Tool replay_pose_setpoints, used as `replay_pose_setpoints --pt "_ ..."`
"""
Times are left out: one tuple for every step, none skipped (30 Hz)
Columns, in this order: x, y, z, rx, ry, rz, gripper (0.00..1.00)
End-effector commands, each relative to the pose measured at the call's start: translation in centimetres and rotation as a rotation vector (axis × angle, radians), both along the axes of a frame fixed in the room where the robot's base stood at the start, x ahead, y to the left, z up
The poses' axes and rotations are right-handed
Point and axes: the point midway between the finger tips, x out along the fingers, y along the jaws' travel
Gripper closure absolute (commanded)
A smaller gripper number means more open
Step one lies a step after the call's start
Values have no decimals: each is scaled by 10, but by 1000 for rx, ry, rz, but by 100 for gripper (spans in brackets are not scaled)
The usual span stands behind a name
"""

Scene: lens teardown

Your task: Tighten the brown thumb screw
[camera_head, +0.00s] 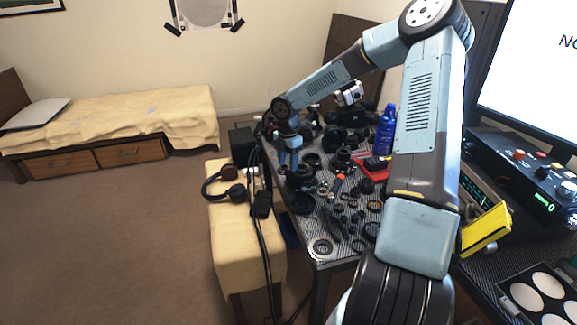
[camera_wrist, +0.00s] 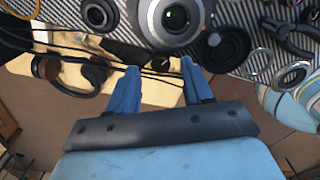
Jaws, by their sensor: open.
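My gripper (camera_wrist: 160,66) is open, with its two blue fingers apart and nothing seen between them. In the head view, my gripper (camera_head: 288,162) points down at the far left edge of the patterned table (camera_head: 323,247). In the wrist view, a grey-rimmed lens part with a greenish glass centre (camera_wrist: 176,17) lies just beyond the fingertips, cut off by the top of the picture. I cannot tell whether the fingers touch it. I cannot make out the brown thumb screw in either view; it may be hidden or too small.
Several dark rings and lens parts crowd the table. A blue bottle (camera_head: 386,132) and red tray (camera_head: 374,170) stand behind them. Headphones (camera_head: 228,184) lie on the cream bench (camera_head: 228,225), with black cables hanging beside the table edge. Pliers (camera_wrist: 288,36) lie right of the lens part.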

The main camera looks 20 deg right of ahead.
Motion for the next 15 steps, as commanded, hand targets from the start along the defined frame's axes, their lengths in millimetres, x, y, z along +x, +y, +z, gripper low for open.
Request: replay_pose_setpoints --pt "0 0 -6 1 2 -1 50" --pt "0 0 -9 0 1 -1 50" --pt "0 0 -12 1 0 -1 50" --pt "0 0 -14 1 0 -1 50" --pt "0 0 -16 1 0 -1 50" --pt "0 0 -18 1 0 -1 50" --pt "0 0 -18 1 0 -1 50" --pt "0 0 -19 1 0 -1 50" --pt "0 0 -20 1 0 -1 50" --pt "0 0 -20 0 -1 -1 50" --pt "0 0 -20 0 -1 -1 50" --pt "0 0 -20 0 -1 -1 50" --pt "0 0 -20 0 -1 -1 50" --pt "0 0 -20 0 -1 -1 50" --pt "0 0 -20 0 -1 -1 50"
